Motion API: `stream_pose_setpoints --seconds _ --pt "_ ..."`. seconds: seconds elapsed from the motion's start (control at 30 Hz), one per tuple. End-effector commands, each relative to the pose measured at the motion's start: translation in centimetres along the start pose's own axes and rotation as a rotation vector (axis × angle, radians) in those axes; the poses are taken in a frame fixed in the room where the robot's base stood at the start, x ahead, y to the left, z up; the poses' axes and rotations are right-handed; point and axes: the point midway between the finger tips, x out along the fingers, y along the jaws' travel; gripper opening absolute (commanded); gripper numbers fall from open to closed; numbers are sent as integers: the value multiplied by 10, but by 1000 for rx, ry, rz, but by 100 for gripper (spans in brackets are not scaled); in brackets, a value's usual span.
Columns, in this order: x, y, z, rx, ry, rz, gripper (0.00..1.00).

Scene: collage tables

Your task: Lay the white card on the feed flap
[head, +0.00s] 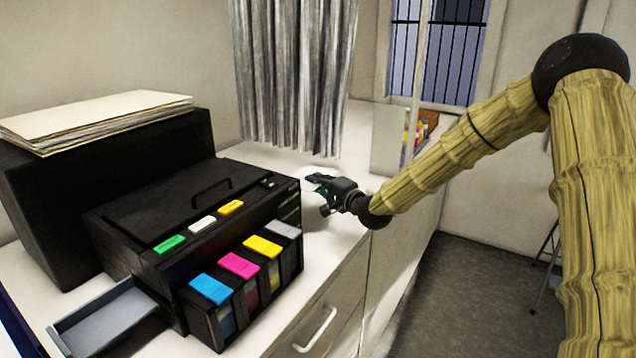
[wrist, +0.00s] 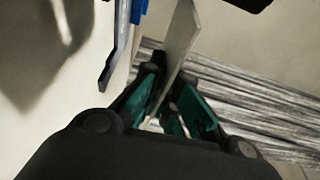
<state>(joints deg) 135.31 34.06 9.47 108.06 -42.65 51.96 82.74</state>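My gripper (head: 317,184) is by the rear right side of the black printer, above the white counter. In the wrist view its two teal-padded fingers (wrist: 169,98) are closed on a thin pale card (wrist: 181,42). The card stands nearly edge-on between them and sticks out past the fingertips. In the head view the card is too small to make out clearly. A grey tray-like flap (head: 104,316) sticks out low at the left front of the printer, with nothing visible on it. It is well away from my gripper.
The printer (head: 165,195) has coloured ink tanks (head: 238,266) at its front. A black box (head: 105,165) behind bears stacked paper (head: 98,118). A striped curtain (head: 292,75) hangs behind. Blue and dark thin parts (wrist: 138,20) show left of the card. Bare counter (head: 330,235) lies below my gripper.

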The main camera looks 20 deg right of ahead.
Motion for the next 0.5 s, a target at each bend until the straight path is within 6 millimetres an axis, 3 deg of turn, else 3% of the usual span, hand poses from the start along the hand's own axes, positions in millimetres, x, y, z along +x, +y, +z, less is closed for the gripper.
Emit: stream_pose_setpoints --seconds 0.5 --pt "39 27 14 -1 -2 1 0"
